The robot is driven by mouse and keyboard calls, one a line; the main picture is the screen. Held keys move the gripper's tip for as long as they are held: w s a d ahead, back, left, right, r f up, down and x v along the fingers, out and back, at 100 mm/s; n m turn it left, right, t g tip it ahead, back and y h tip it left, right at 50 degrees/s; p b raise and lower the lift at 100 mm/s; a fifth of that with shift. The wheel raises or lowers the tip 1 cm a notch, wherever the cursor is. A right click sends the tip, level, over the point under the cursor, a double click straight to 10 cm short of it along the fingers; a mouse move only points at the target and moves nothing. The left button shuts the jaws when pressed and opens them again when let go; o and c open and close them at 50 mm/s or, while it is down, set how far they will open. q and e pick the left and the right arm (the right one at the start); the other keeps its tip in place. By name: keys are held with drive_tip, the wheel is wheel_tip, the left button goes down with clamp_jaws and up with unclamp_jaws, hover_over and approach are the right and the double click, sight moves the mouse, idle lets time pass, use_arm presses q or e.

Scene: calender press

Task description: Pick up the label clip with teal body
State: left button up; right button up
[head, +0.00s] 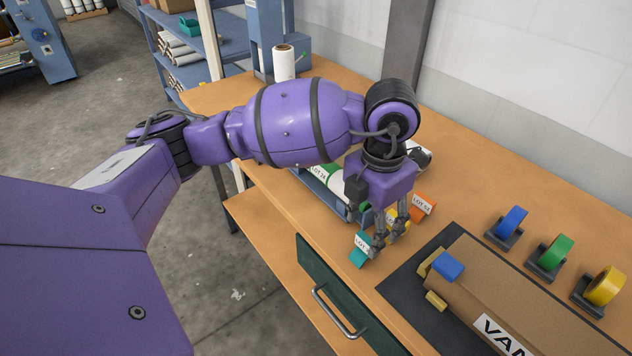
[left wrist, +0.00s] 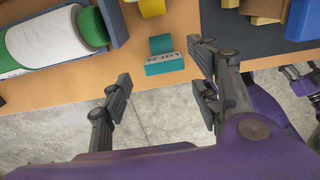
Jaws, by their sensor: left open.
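The label clip with teal body (head: 358,257) lies near the front edge of the wooden table, with a white lot label on it. It also shows in the left wrist view (left wrist: 164,62), at the table edge and between the fingers' lines. My left gripper (head: 389,243) is above and beside the teal clip, with its fingers pointing down. In the left wrist view the gripper (left wrist: 160,75) has its fingers spread wide with nothing between them but the clip beyond. A yellow clip (head: 391,216) and an orange clip (head: 421,205) lie behind it.
A blue cradle with a white and green roll (head: 328,177) stands left of the clips. A dark mat (head: 400,287) with a long brown carton (head: 510,300) lies to the right. Tape rolls in blue (head: 513,220), green (head: 555,252) and yellow (head: 603,287) stand behind the carton.

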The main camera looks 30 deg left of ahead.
sight(367, 237)
use_arm(q)
drive_tip(key=shift+s+f, duration=0.2)
drive_tip(key=shift+f, duration=0.85)
drive_tip(key=f, duration=0.3)
drive_tip(key=shift+w+f, duration=0.2)
drive_tip(key=shift+f, duration=0.45)
use_arm(e)
drive_tip(key=shift+s+f, duration=0.1)
drive_tip(key=shift+s, duration=0.6)
use_arm(q)
drive_tip(key=shift+c, duration=0.2)
use_arm(e)
drive_tip(key=shift+w, duration=0.1)
use_arm(q)
drive_tip(key=c, duration=1)
use_arm(e)
drive_tip(key=shift+w+r, duration=0.3)
drive_tip(key=shift+w, duration=0.15)
